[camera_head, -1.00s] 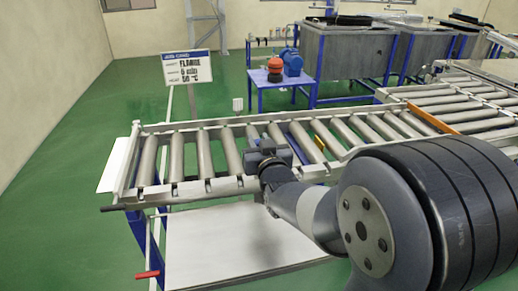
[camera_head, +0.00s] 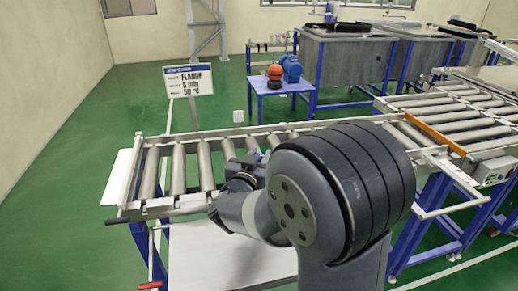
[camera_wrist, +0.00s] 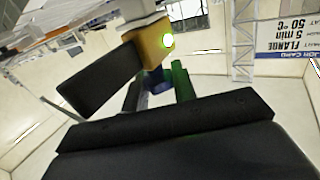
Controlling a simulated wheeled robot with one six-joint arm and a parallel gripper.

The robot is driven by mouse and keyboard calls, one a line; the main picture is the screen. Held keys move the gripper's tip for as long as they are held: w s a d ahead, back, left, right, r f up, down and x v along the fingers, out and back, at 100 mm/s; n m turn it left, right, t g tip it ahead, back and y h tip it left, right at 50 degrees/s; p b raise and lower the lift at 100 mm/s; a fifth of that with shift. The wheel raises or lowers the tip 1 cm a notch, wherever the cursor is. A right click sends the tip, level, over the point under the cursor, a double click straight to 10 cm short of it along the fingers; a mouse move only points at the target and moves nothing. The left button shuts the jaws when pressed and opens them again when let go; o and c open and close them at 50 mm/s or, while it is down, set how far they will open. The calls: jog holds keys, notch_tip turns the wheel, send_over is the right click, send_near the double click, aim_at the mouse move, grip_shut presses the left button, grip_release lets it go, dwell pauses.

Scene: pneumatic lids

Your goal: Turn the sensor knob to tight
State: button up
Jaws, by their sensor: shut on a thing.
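A yellow sensor block (camera_wrist: 154,44) with a lit green lamp shows at the top middle of the wrist view. Its knob cannot be made out; the dark jaw parts cover that area. My gripper (camera_wrist: 125,98) shows as dark fingers, one at the block's left side and a broad one across the lower frame. It is shut on what seems to be the sensor knob, beside the block. In the head view my arm hides the fingers and the sensor; the wrist is over the left conveyor's front rail.
A roller conveyor (camera_head: 178,172) runs across the middle, with another conveyor (camera_head: 440,110) on the right. A job card sign (camera_head: 188,80) stands behind it. A blue table (camera_head: 278,88) holds a red and a blue object. Grey tanks (camera_head: 345,58) stand at the back. Green floor is open at left.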

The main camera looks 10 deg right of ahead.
jog(key=m+g+h+p, duration=0.4)
jog(key=m+g+h, duration=0.1)
jog(key=g, duration=0.1)
jog(key=shift+w+r+h, duration=0.1)
jog(key=shift+r+h, duration=0.05)
jog(key=shift+h, duration=0.25)
jog(key=m+g+h+p, duration=0.1)
jog(key=m+g, duration=0.1)
jog(key=g, duration=0.1)
jog(key=m+g+h+p, duration=0.1)
jog(key=m+g, duration=0.2)
jog(key=g, duration=0.1)
jog(key=shift+m+g+h, duration=0.3)
jog(key=shift+m, duration=0.1)
jog(key=o, duration=1)
jog(key=a, duration=0.3)
jog(key=a+b, duration=0.1)
jog(key=a, duration=0.3)
jog(key=s+a+b, duration=0.1)
jog(key=a, duration=0.2)
jog(key=shift+a+r, duration=0.1)
jog(key=shift+a, duration=0.3)
jog(key=shift+d, duration=0.1)
